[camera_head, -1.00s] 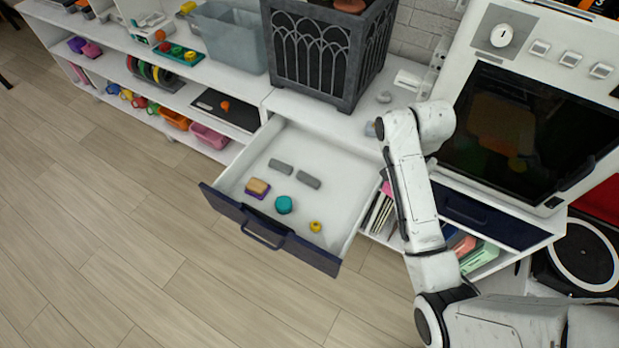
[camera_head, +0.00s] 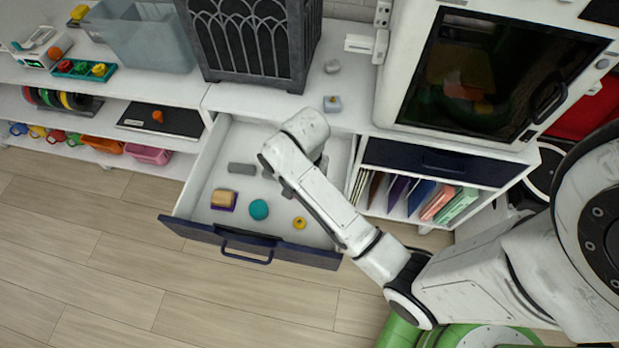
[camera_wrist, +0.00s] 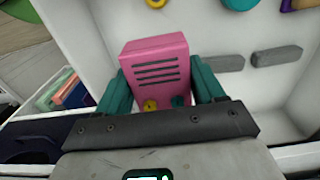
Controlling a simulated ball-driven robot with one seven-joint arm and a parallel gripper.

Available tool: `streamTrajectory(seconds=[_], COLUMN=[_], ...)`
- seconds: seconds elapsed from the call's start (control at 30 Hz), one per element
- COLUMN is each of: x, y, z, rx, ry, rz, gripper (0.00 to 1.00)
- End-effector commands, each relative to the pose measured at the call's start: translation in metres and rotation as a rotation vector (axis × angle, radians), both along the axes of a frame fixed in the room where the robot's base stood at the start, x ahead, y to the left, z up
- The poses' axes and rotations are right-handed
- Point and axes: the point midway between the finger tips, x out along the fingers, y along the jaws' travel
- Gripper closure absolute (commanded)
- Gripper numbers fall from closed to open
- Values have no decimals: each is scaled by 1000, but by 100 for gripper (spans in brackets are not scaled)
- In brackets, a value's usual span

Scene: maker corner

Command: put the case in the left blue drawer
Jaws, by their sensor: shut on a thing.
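The pink case (camera_wrist: 157,50), a box with dark slots on its face, is between the teal fingers of my gripper (camera_wrist: 157,82) in the wrist view. My gripper is shut on it. The left blue drawer (camera_head: 195,231) is pulled open in the head view. Its white floor also shows beneath the case in the wrist view (camera_wrist: 215,30). My arm reaches over the drawer's right part. In the head view my gripper and the case are hidden behind the arm. I cannot tell how high the case is above the drawer floor.
The drawer holds a tan and purple block (camera_head: 223,199), a teal round thing (camera_head: 259,209), a small yellow thing (camera_head: 299,223) and grey bars (camera_head: 242,169). The right blue drawer (camera_head: 400,157) is shut. Folders (camera_head: 420,197) stand below it.

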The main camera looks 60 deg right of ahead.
Motion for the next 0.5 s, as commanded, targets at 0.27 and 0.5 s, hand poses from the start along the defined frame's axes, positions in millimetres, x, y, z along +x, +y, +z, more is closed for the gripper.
streamTrajectory(seconds=[0.27, 0.5], x=[9, 13], y=[-42, -55], z=[-44, -60], rx=[-1, 0], ry=[2, 0], rz=[-3, 0], gripper=[65, 65])
